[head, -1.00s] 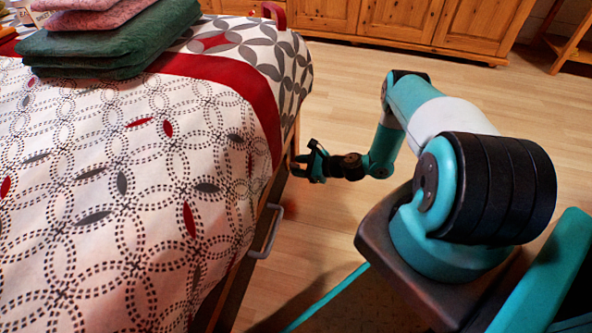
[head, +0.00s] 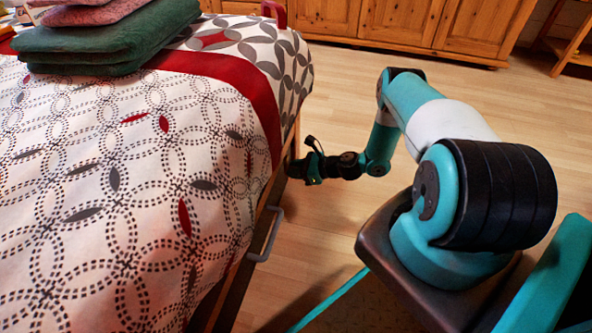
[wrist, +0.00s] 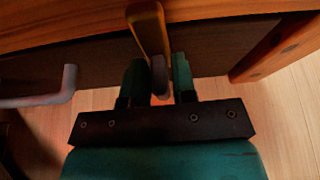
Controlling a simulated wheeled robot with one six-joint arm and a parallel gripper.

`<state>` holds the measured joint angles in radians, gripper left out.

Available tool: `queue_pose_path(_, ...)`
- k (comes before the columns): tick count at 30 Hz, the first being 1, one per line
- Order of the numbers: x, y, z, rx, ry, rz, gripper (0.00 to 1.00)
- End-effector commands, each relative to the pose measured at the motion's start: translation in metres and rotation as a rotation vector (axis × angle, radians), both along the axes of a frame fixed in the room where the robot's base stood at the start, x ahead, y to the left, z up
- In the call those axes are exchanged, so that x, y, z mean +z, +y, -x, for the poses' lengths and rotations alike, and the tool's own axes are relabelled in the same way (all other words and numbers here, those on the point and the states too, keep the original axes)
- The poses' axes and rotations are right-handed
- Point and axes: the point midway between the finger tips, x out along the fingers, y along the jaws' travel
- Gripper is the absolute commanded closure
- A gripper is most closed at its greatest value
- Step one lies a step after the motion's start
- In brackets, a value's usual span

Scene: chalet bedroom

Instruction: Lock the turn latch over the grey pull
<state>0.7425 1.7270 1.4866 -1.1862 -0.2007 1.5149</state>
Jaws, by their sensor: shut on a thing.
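The turn latch is a wooden bar (wrist: 150,32) on the bed's side rail, seen in the wrist view with its lower end between my fingers. My gripper (wrist: 158,82) is shut on that end, with one dark teal finger on each side. In the head view my gripper (head: 298,167) is at the bed's side, and the latch cannot be made out there. The grey pull (head: 268,236) is on the drawer front under the bed, nearer the camera than my gripper. In the wrist view the pull (wrist: 66,88) is left of the latch, apart from it.
The bed's patterned cover (head: 120,200) overhangs the side near my gripper. Folded green cloths (head: 110,40) lie on top. The wooden floor (head: 370,75) beside the bed is open up to the wooden cabinets (head: 400,25). A wooden bed post (wrist: 275,50) stands right of the latch.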

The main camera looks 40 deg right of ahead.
Motion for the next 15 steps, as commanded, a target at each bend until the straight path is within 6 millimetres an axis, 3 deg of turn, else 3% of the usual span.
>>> queue_pose_path(11, -0.0004, 0.0017, 0.0020, -0.002, 0.047, -0.057, 0.99)
queue_pose_path(12, -0.0004, 0.0017, 0.0020, -0.002, 0.046, -0.056, 0.73)
queue_pose_path(14, -0.0004, 0.0017, 0.0020, -0.002, 0.046, -0.056, 0.60)
queue_pose_path(15, -0.0003, 0.0017, 0.0020, -0.002, 0.046, -0.056, 0.60)
